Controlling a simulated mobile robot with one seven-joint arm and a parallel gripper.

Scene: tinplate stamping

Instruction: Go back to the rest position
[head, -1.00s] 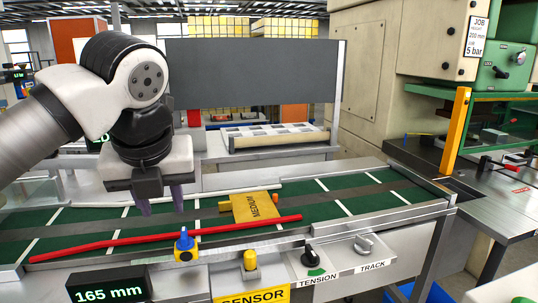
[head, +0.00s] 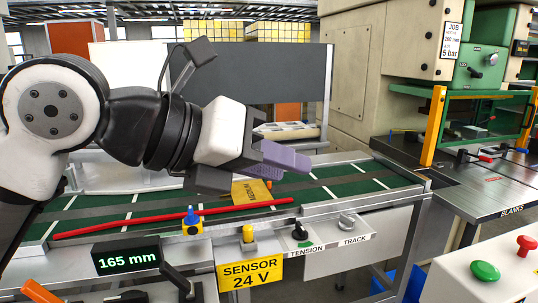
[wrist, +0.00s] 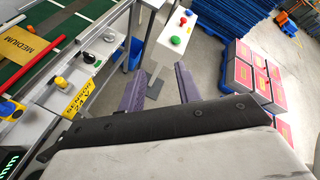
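My gripper (head: 287,158) is raised above the green conveyor (head: 350,188) in the head view, turned sideways with its purple fingers pointing right. In the wrist view my gripper (wrist: 158,60) shows two purple fingers standing apart with nothing held between them. My arm reaches in from the left of the head view. A yellow MEDIUM piece (head: 250,192) lies on the belt, partly hidden behind my gripper. It also shows at the upper left of the wrist view (wrist: 28,42).
A red bar (head: 170,218) runs along the conveyor's near side. A blue-topped yellow part (head: 191,221) and a yellow sensor (head: 248,234) stand at the front rail. A pedestal with green (head: 485,270) and red buttons is at right. Red boxes (wrist: 243,75) stand on the floor.

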